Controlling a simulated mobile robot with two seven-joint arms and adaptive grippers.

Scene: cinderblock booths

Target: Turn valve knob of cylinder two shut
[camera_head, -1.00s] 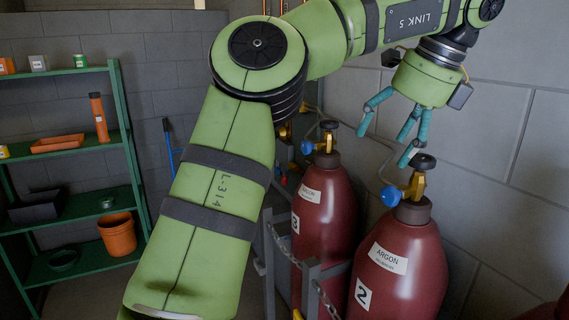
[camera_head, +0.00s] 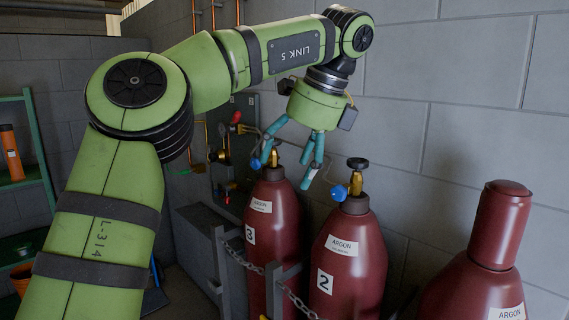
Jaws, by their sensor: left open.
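Cylinder two (camera_head: 345,262) is a dark red gas cylinder marked "2" and "ARGON", standing upright. Its valve has a black knob (camera_head: 357,163) on top of a brass body (camera_head: 355,184), with a blue fitting (camera_head: 339,193) on its left. My left gripper (camera_head: 290,163) hangs from above with its teal fingers spread and empty. It is left of the black knob in the picture, apart from it, and overlaps the top of cylinder three (camera_head: 275,213). Cylinder three's knob is hidden behind the fingers. My right gripper is not in view.
A capped red cylinder (camera_head: 496,232) stands at the right. A grey rack with a chain (camera_head: 243,262) runs in front of cylinders three and two. A block wall (camera_head: 450,120) is close behind. Pipes and a panel (camera_head: 232,135) lie behind my arm; a green shelf (camera_head: 37,140) is far left.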

